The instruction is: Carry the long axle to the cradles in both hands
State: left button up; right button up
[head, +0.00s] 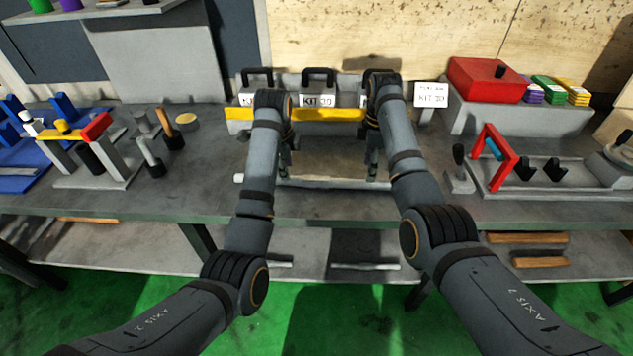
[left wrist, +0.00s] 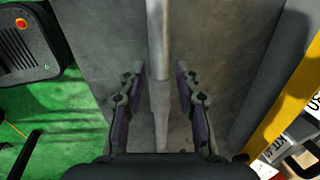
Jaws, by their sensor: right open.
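The long axle (head: 325,184) is a light grey stepped rod lying left to right on the bench in front of me. In the left wrist view the axle (left wrist: 157,45) runs between the spread fingers of my left gripper (left wrist: 158,78), with a gap on each side. My left gripper (head: 285,160) hangs over the axle's left part in the head view. My right gripper (head: 372,166) is open over its right part. Two black V-shaped supports (head: 538,170), which look like the cradles, stand empty on a grey base at the right.
Kit boxes (head: 318,92) with a yellow strip stand behind my grippers. A red frame (head: 493,155) rises beside the black supports. A red box (head: 490,78) stands behind them. A stand with a red block (head: 97,127) and several tools occupy the left bench.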

pick_arm(q)
jog(key=x, duration=0.6)
pick_arm(e)
notch_tip(320, 180, down, 6)
jog(key=shift+f, duration=0.1)
pick_arm(q)
grip_shut()
pick_arm(e)
jog(key=c, duration=0.7)
grip_shut()
pick_arm(q)
jog(key=shift+r, duration=0.25)
pick_arm(e)
jog(key=shift+r, duration=0.3)
pick_arm(q)
jog(key=shift+w, duration=0.2)
pick_arm(e)
jog(key=shift+w, duration=0.2)
